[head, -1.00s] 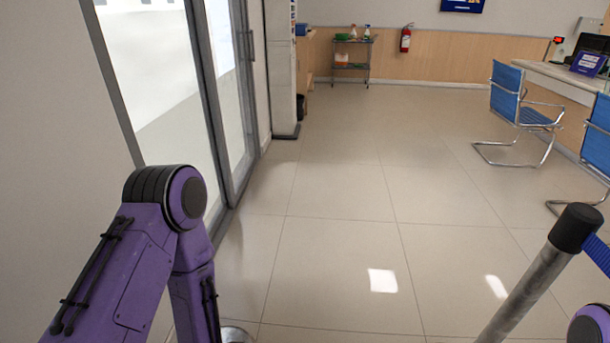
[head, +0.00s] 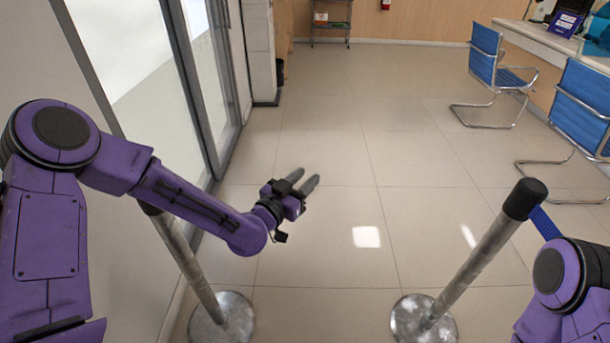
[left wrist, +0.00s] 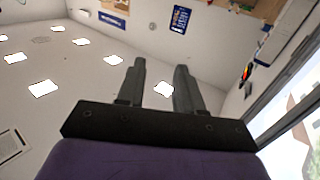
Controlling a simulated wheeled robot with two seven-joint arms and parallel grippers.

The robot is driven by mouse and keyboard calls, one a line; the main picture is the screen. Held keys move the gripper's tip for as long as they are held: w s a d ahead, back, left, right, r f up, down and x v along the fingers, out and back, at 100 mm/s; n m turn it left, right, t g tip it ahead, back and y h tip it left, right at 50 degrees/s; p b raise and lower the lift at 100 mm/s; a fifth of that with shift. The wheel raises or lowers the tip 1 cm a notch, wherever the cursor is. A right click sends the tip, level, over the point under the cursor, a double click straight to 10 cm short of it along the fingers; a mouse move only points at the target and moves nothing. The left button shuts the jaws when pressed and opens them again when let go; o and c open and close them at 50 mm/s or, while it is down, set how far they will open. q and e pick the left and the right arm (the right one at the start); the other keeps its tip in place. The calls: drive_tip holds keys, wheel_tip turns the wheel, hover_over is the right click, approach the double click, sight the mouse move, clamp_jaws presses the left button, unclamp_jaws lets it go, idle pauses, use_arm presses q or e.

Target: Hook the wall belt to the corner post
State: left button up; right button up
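One metal post (head: 482,250) with a black top stands at the right of the head view. A blue belt (head: 544,222) runs from its top to the right, behind my right arm. Another metal post (head: 187,262) stands at the left, its top hidden behind my left arm. I cannot tell which is the corner post, and no wall belt end shows. My left gripper (head: 308,178) is held out between the posts, apart from both. Its two fingers (left wrist: 160,66) are spread and empty in the left wrist view. My right gripper is out of view.
A glass door (head: 150,70) and pale wall line the left side. Blue chairs (head: 582,105) stand by a counter (head: 535,42) at the right. A white column (head: 258,50) and small shelf (head: 331,22) are farther back. The tiled floor between is clear.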

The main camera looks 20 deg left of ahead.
use_arm(q)
drive_tip(key=shift+w+d, duration=0.1)
drive_tip(key=shift+w, duration=0.1)
clamp_jaws()
idle(1.1)
drive_tip(key=c, duration=0.6)
unclamp_jaws()
drive_tip(key=o, duration=0.6)
drive_tip(key=shift+s, duration=0.15)
drive_tip(key=b+v, duration=0.2)
drive_tip(key=v, duration=0.8)
drive_tip(key=shift+s, duration=0.1)
drive_tip(key=shift+c, duration=0.4)
